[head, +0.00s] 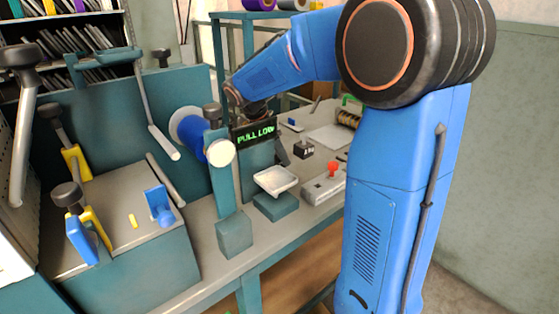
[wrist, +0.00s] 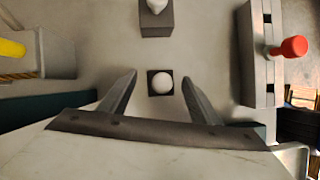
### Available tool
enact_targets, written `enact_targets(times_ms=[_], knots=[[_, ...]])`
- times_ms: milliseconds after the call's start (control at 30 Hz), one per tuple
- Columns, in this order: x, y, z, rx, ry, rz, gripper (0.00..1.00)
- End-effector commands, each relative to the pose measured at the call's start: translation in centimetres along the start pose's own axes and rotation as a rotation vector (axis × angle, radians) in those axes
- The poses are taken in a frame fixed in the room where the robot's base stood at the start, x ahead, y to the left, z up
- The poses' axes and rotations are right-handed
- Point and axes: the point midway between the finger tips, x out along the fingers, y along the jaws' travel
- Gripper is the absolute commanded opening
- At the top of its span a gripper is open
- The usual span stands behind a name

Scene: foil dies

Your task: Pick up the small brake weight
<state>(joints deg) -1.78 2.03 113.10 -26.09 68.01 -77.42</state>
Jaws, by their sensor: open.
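In the wrist view a small dark square block with a pale round top (wrist: 161,83), which looks like the small brake weight, stands on the grey bench top. My gripper (wrist: 160,75) is open and empty, with one finger on each side of this block and a gap on both sides. A larger dark block with a pale knob (wrist: 156,22) stands beyond the fingertips. In the head view a dark block with pale marks (head: 303,150) stands on the bench, and I cannot tell which weight it is. My fingers are mostly hidden there behind the display.
A grey box (head: 322,188) with a red knob (head: 333,168) stands on the bench, also right in the wrist view (wrist: 257,60). A white tray (head: 275,180) sits on a teal block. A "PULL LOW" display (head: 254,132) stands before my wrist. A yellow-topped item (wrist: 12,48) is at left.

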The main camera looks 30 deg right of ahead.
Motion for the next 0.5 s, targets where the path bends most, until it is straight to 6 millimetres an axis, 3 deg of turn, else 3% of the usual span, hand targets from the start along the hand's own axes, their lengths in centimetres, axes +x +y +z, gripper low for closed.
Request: enact_targets(times_ms=[133,367,400,500], knots=[[1.15,-0.01,0.02,0.001,0.0,0.0,0.57],[1.29,0.02,0.0,0.0,-0.001,0.001,0.57],[1.29,0.02,0.01,0.0,-0.001,0.001,0.55],[1.28,0.02,0.0,0.0,-0.001,0.001,0.31]])
